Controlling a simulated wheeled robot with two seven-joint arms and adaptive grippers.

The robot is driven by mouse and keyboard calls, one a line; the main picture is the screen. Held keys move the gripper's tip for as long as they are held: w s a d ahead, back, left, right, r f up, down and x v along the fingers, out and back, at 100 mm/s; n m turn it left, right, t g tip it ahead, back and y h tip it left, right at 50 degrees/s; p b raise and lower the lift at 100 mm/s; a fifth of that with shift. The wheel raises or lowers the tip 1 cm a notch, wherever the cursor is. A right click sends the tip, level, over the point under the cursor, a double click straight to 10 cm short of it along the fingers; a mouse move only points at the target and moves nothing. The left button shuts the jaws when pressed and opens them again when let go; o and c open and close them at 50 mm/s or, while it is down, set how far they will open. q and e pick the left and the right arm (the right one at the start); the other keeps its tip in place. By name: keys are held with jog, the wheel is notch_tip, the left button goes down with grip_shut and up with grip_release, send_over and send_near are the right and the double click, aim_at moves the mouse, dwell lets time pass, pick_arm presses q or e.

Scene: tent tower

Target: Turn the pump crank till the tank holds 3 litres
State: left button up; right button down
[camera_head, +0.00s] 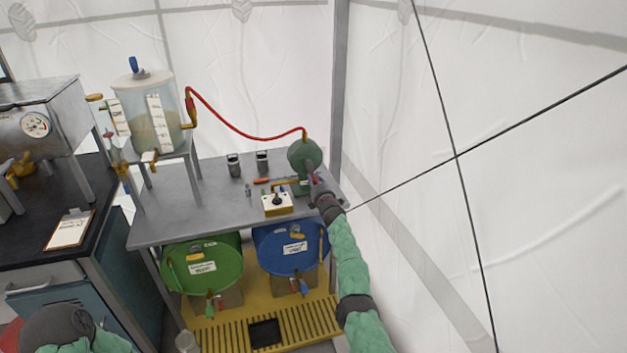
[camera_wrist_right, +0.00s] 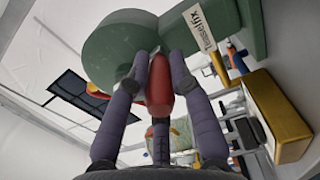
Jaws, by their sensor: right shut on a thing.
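The green pump (camera_head: 302,154) stands at the right end of the grey table. In the right wrist view its round green body (camera_wrist_right: 112,50) fills the top. My right gripper (camera_head: 313,182) reaches it from the front. In its wrist view, the purple fingers (camera_wrist_right: 158,62) are closed around the red crank handle (camera_wrist_right: 159,90). The clear tank (camera_head: 145,112) stands on a raised stand at the left, with a white scale strip on its front. Pale liquid shows in its lower part; the scale figures are too small to read. My left gripper is out of view.
A red hose (camera_head: 240,132) links tank and pump. A yellow switch box (camera_head: 277,203) sits close left of my right gripper on the grey table (camera_head: 185,218). Green (camera_head: 203,268) and blue (camera_head: 291,249) drums lie beneath. A clipboard (camera_head: 70,230) lies on the left bench.

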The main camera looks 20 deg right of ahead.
jog(key=shift+f+m, duration=0.4)
jog(key=shift+f, duration=0.05)
jog(key=c, duration=1.1)
grip_release()
jog(key=shift+s+r, duration=0.1)
jog(key=shift+r, duration=0.15)
jog(key=shift+r, duration=0.15)
